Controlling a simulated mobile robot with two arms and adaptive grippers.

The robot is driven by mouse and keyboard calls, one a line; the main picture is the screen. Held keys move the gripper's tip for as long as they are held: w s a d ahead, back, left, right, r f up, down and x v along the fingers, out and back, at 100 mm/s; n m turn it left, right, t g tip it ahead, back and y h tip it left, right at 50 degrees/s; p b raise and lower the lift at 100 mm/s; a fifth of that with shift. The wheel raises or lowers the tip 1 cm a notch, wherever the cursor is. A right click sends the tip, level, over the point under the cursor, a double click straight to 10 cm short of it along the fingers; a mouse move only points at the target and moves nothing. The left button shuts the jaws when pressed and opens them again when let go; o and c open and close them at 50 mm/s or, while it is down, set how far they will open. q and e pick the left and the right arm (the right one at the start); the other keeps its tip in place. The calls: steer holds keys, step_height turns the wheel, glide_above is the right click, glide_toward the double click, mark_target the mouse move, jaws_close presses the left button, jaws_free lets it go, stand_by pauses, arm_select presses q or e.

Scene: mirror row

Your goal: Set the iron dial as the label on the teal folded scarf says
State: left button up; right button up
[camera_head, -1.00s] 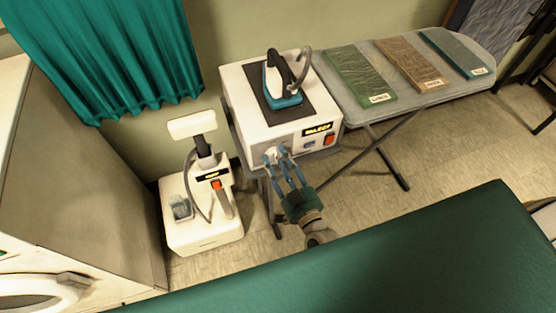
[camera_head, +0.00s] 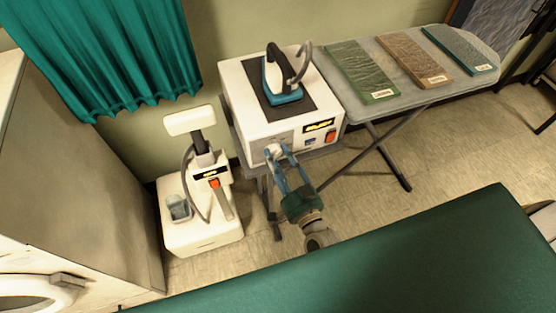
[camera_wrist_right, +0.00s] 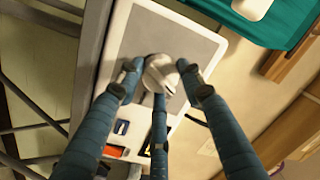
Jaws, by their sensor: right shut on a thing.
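The iron dial (camera_head: 273,152) is a pale round knob on the front of the white ironing station (camera_head: 240,97). My right gripper (camera_head: 281,160) reaches it from the front, its blue fingers shut around it. In the right wrist view the dial (camera_wrist_right: 162,73) sits between the fingertips, and its pointer setting is not clear to me. The teal folded scarf (camera_head: 458,48) lies at the right end of the ironing board (camera_head: 395,104). Its label (camera_head: 483,68) is too small to read. My left gripper is not in view.
A blue iron (camera_head: 281,86) rests on the station's dark mat. A green scarf (camera_head: 360,68) and a brown scarf (camera_head: 412,58) lie beside the teal one. A white steamer unit (camera_head: 203,232) stands left of the station. A green surface (camera_head: 400,260) fills the front.

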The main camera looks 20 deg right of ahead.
steer(key=shift+a+f+m+b, duration=0.1)
steer(key=shift+m+b, duration=0.45)
steer(key=shift+m, duration=0.6)
steer(key=shift+a+f+m+b, duration=0.1)
steer(key=shift+m+b, duration=0.4)
steer(key=shift+m, duration=0.65)
steer(key=o, duration=1.2)
steer(key=shift+c, duration=0.2)
steer(key=shift+d+r+t, duration=0.1)
steer(key=shift+t, duration=0.2)
steer(key=s+d, duration=0.1)
steer(key=s, duration=1.1)
steer(key=shift+f, duration=0.4)
steer(key=shift+f, duration=0.1)
